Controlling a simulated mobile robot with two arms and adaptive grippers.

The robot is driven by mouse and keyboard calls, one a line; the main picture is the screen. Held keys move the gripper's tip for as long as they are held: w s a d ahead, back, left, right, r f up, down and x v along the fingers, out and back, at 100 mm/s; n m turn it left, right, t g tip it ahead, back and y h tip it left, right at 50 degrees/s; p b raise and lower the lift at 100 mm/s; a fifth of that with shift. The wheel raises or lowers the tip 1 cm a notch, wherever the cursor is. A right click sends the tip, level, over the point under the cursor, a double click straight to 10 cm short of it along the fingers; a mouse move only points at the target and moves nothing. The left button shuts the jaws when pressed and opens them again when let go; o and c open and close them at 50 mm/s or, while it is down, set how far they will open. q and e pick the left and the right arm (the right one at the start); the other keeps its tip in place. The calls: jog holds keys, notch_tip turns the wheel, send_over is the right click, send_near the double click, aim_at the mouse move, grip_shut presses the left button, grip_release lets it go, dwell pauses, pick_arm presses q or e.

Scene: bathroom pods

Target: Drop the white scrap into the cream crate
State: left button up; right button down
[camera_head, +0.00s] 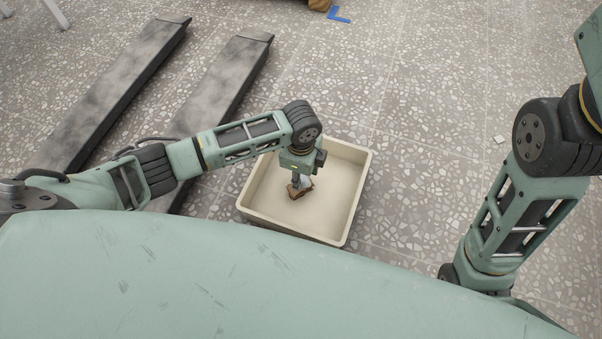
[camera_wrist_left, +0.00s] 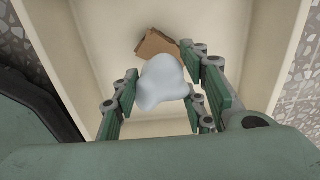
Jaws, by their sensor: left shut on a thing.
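The cream crate (camera_head: 340,190) stands on the floor in front of my body, and its inner wall (camera_wrist_left: 100,40) fills much of the left wrist view. My left gripper (camera_head: 301,183) points down over the inside of the crate. In the left wrist view my left gripper (camera_wrist_left: 165,95) is shut on the white scrap (camera_wrist_left: 163,82), a pale, rounded, crumpled lump held between its fingers. In the head view the scrap (camera_head: 306,182) is small and partly hidden by the gripper. My right gripper is out of view; only my right arm shows.
A brown piece (camera_wrist_left: 155,43) lies in the crate beyond the scrap and also shows in the head view (camera_head: 293,192). Two dark grey beams (camera_head: 225,85) lie on the floor at left.

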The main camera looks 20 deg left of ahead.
pick_arm(q)
jog(key=o, duration=1.1)
jog(key=shift+c, duration=0.2)
jog(key=shift+r, duration=0.1)
notch_tip(320, 180, up, 12)
